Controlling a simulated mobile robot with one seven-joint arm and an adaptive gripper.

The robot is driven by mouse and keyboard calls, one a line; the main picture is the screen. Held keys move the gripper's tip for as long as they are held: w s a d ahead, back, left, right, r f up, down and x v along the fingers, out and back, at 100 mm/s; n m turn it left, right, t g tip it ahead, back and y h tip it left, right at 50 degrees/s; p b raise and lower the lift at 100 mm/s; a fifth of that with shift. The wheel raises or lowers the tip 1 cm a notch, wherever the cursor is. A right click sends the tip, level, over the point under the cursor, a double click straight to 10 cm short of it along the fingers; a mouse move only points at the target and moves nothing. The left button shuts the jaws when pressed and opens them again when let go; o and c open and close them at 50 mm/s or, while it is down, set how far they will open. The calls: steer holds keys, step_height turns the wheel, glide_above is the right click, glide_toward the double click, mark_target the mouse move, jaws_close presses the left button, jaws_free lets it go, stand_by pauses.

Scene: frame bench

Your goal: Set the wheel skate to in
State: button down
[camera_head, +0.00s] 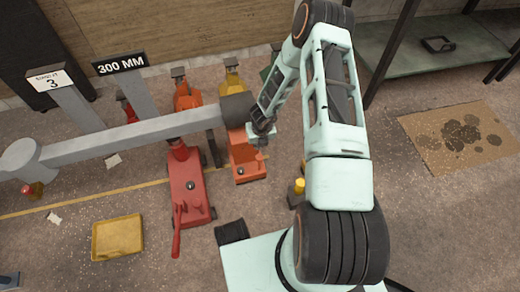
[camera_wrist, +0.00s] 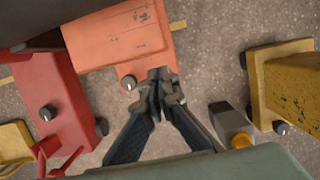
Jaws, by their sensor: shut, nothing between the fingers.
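The frames do not label a wheel skate, and I cannot tell for sure which unit it is. A low orange unit (camera_head: 244,162) with a round knob on its near end stands at mid-floor; it fills the top of the wrist view (camera_wrist: 118,45). A red unit (camera_head: 186,188) with small wheels and a long red handle (camera_head: 177,232) stands left of it. My gripper (camera_head: 262,140) is shut and empty. In the wrist view my fingertips (camera_wrist: 163,76) appear over the near edge of the orange unit, right of its knob (camera_wrist: 129,83). I cannot tell whether they touch it.
A grey beam (camera_head: 130,137) crosses above the units from the left. A yellow unit (camera_wrist: 290,85) and a grey block with a yellow cap (camera_wrist: 232,125) lie right of my gripper. A yellow tray (camera_head: 117,238) sits front left. A stained mat (camera_head: 425,130) and shelf (camera_head: 395,50) are at right.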

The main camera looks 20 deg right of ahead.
steer(key=shift+w, duration=0.7)
